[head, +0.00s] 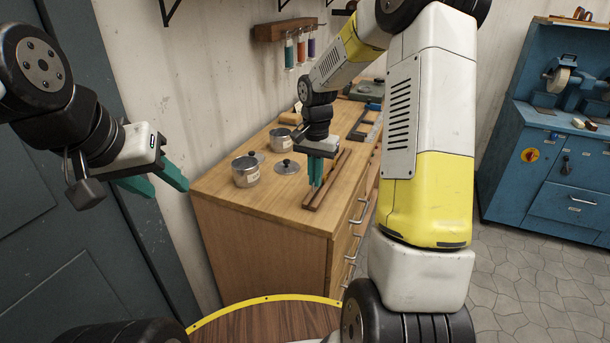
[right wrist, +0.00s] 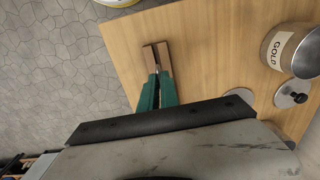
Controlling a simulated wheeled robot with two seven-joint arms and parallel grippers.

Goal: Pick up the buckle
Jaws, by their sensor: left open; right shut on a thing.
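My right gripper (head: 316,184) points down with its teal fingers low over a narrow brown wooden tray (head: 340,165) on the cabinet top. In the right wrist view its fingers (right wrist: 156,76) are close together at the tray (right wrist: 165,55). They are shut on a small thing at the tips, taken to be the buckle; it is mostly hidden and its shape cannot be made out. My left gripper (head: 169,188) is open and empty at the left, in the air beside the cabinet.
The right wrist view shows a pot labelled GOLD (right wrist: 289,50). Vials hang on the wall behind. A blue machine bench (head: 552,150) stands at the right.

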